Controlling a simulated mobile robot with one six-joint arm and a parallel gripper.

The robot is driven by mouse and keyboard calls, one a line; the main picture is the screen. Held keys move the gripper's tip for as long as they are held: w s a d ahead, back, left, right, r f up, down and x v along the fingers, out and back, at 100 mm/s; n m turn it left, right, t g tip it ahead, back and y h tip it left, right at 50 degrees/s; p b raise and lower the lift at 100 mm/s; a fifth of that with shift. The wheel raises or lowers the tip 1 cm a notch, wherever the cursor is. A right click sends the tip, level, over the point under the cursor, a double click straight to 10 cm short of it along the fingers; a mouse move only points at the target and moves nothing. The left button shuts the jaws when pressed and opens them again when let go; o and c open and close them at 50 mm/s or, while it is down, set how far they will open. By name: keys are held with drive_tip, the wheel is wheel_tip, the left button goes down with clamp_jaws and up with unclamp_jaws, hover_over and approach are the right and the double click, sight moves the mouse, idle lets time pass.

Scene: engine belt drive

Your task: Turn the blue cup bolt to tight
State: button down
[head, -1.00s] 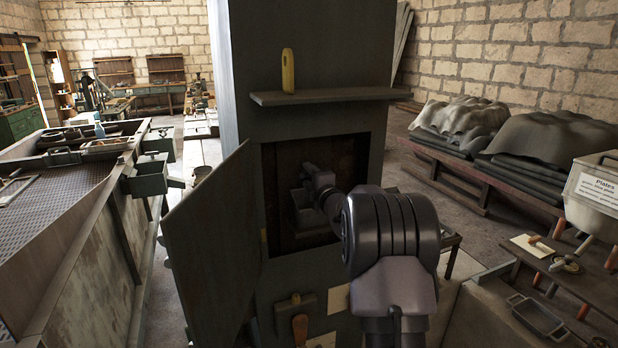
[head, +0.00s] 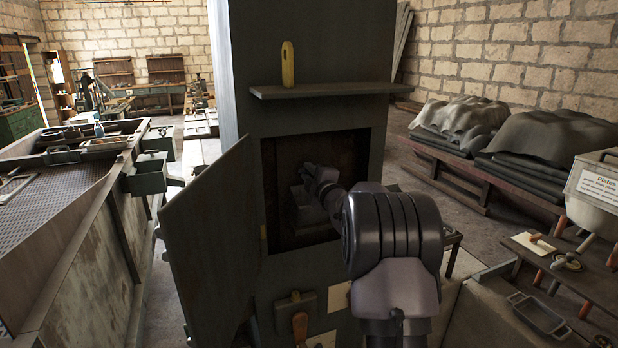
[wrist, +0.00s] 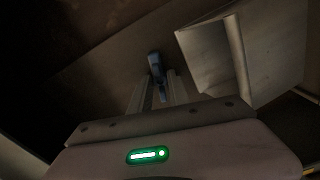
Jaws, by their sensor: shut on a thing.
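In the wrist view a small dark blue piece (wrist: 156,68), which I take for the blue cup bolt, stands between the two fingers of my gripper (wrist: 158,88). The fingers are shut on it. Its lower part is hidden by the fingers, and the dim light hides its shape and any tightness mark. In the head view my arm reaches into the open cabinet (head: 300,60); the bolt and my fingertips are hidden there.
A pale block-like housing (wrist: 215,55) stands close right of my fingers. The cabinet's door (head: 212,240) hangs open at the left of the opening. A shelf (head: 330,90) with a yellow-handled tool (head: 288,66) juts out above the opening.

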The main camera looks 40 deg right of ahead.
drive_tip(key=m, duration=0.3)
drive_tip(key=shift+m+b, duration=0.3)
drive_tip(key=shift+b, duration=0.1)
drive_tip(key=m, duration=0.3)
drive_tip(key=shift+m, duration=0.3)
drive_tip(key=m, duration=0.3)
drive_tip(key=shift+m, duration=0.3)
drive_tip(key=shift+m+p, duration=0.55)
drive_tip(key=shift+m, duration=1.55)
drive_tip(key=c, duration=1.3)
unclamp_jaws()
drive_tip(key=shift+o, duration=0.2)
drive_tip(key=shift+s, duration=0.1)
